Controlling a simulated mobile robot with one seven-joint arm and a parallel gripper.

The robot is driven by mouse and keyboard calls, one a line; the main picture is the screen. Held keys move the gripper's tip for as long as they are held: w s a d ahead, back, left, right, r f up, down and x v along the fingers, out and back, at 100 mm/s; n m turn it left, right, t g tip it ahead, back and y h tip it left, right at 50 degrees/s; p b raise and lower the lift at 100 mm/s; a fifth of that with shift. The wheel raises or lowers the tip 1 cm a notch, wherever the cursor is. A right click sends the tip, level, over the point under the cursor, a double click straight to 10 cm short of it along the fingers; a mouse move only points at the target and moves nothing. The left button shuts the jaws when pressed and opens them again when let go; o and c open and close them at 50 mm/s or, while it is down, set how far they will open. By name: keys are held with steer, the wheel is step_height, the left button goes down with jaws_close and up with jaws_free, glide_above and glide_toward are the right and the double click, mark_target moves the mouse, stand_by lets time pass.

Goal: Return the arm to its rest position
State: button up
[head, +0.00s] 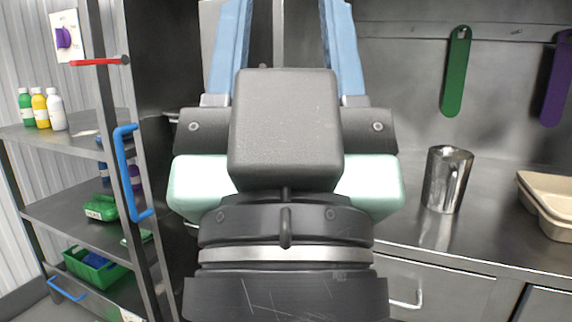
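My gripper (283,45) is large in the middle of the head view, pointing up and away. Its two blue fingers stand wide apart, and I see nothing held between them. The fingertips run out of the top of the picture. My black and pale green wrist is below the fingers and hides the middle of the counter behind it.
A metal cup (447,180) and a beige tray (548,205) stand on the steel counter (500,236) at right. Green (456,72) and purple (557,80) utensils hang above. At left, a shelf rack (75,225) holds bottles (40,108) and a green basket (95,270).

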step_height(320, 180, up, 31)
steer(key=p, duration=2.8)
steer(key=shift+p, duration=0.3)
